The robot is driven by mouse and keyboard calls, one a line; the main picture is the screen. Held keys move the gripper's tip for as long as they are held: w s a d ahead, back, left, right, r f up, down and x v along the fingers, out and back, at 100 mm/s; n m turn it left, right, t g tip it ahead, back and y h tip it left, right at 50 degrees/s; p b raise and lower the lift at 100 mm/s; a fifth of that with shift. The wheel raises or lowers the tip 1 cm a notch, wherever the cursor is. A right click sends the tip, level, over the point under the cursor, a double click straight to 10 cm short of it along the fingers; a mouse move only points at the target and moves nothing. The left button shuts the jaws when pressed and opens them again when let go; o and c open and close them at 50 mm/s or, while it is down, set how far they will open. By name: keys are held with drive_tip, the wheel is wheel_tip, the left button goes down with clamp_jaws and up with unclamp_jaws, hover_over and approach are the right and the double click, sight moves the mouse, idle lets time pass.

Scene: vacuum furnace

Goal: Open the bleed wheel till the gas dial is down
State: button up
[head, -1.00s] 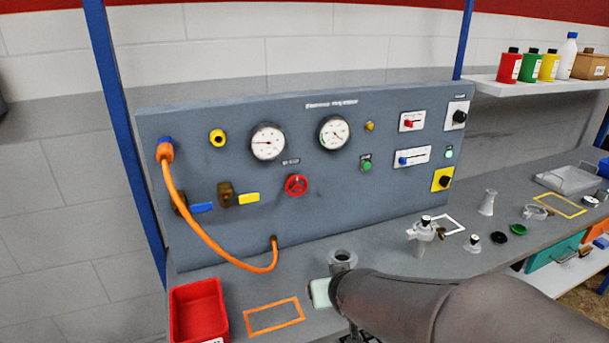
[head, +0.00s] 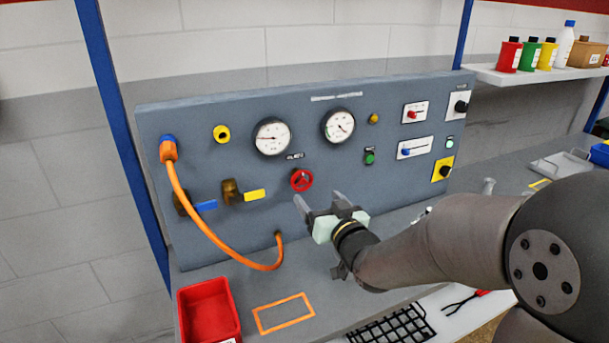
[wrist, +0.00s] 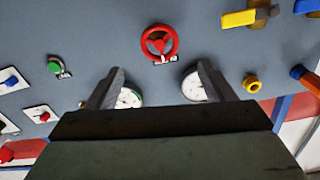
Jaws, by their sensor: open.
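The red bleed wheel (head: 301,180) is on the grey panel below two white dials; in the wrist view the wheel (wrist: 160,43) is ahead of my fingertips, near the middle. My gripper (head: 319,203) is open and empty, below and right of the wheel and apart from it. Its two fingers (wrist: 160,70) are spread in the wrist view. The left dial (head: 272,137) has its needle pointing left; the right dial (head: 338,126) has a needle too small to read surely. I cannot tell which is the gas dial. In the wrist view my fingers partly cover both dials.
Blue-handled (head: 206,205) and yellow-handled (head: 254,195) valves are left of the wheel. A green button (head: 369,158) is to the right. A red bin (head: 208,312) stands on the bench at front left.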

sight(303, 181)
drive_tip(key=p+x, duration=0.1)
drive_tip(key=x, duration=0.9)
drive_tip(key=shift+p, duration=0.35)
drive_tip(key=shift+c, duration=0.4)
drive_tip(key=c, duration=0.9)
